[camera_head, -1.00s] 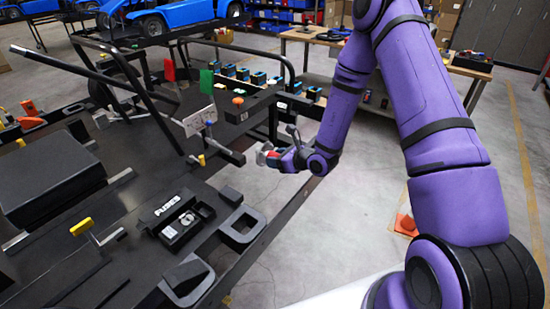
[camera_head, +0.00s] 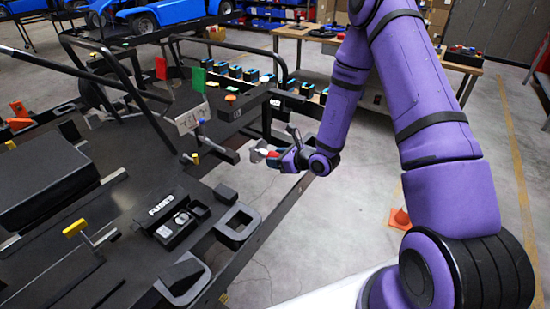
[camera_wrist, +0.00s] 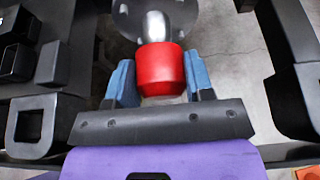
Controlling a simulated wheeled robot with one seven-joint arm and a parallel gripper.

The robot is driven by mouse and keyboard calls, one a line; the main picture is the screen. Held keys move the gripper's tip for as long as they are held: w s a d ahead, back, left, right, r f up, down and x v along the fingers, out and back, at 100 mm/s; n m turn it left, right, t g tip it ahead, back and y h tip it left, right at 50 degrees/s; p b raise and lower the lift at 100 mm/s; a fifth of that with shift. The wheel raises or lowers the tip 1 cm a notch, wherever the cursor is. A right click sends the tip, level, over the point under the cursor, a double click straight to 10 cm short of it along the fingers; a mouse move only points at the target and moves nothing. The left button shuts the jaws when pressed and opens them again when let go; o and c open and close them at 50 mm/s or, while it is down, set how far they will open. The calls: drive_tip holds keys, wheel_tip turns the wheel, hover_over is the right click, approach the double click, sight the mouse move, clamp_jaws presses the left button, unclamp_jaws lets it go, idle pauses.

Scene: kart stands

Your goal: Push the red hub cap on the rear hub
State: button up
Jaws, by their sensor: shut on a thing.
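The red hub cap (camera_wrist: 160,70) is between the two blue jaws of my gripper (camera_wrist: 160,82) in the wrist view. The gripper is shut on it. Just beyond the cap is the silver rounded end of the hub (camera_wrist: 154,25), with a grey disc (camera_wrist: 208,18) behind it. The cap lines up closely with the hub end, and their edges meet in the picture. I cannot tell whether the cap touches it or sits on it. In the head view my gripper (camera_head: 275,158) is beside the kart frame, with the pale hub disc (camera_head: 257,151) at its tip.
The black kart frame (camera_head: 262,212) runs along the left, with a fuse box (camera_head: 180,222) and a yellow-handled lever (camera_head: 77,228) on it. Black frame bars (camera_wrist: 292,70) flank the gripper in the wrist view.

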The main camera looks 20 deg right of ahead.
drive_tip(key=shift+s+d, duration=0.65)
drive_tip(key=shift+s, duration=0.25)
